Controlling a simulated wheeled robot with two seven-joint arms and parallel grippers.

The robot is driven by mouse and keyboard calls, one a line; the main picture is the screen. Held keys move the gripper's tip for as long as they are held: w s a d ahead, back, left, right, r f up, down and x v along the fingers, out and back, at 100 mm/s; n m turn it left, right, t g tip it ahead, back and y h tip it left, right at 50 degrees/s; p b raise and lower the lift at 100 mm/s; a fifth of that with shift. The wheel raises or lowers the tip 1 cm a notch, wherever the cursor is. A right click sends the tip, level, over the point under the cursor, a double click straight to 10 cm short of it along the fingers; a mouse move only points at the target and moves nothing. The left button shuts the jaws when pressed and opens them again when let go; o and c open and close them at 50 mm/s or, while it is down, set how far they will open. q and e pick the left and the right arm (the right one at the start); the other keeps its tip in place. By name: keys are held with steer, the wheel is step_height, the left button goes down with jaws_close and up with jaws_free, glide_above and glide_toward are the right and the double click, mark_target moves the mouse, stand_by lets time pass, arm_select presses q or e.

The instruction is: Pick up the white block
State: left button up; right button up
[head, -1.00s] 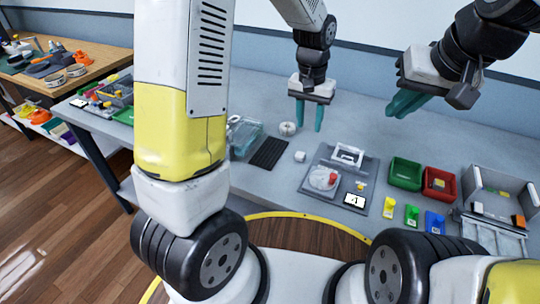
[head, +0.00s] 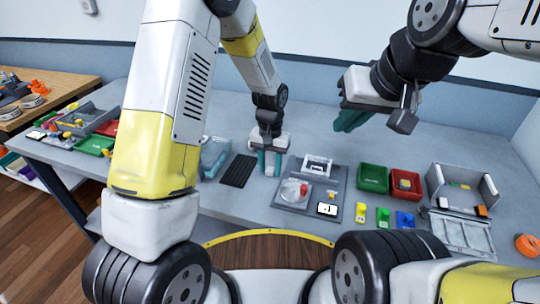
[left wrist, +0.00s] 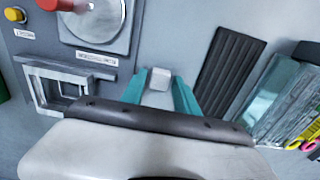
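The white block (left wrist: 160,78) shows in the left wrist view, on the grey table between the two teal fingertips of my left gripper (left wrist: 160,88). A small gap appears on each side of it, so the fingers look open around it, not closed on it. In the head view my left gripper (head: 269,165) points down at the table, and its fingers mostly hide the block. My right gripper (head: 350,120) hangs above the back of the table at the right, away from the block. Its teal fingers overlap in view, so its opening is unclear.
A dark ribbed mat (head: 238,170) lies left of my left gripper. A grey panel (head: 290,198) with a white handle, a dial and a red knob lies to its right. Green (head: 373,178) and red (head: 405,182) bins and a grey box (head: 462,190) stand further right.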

arm_select(q)
steer(key=shift+c, duration=0.5)
jaws_close()
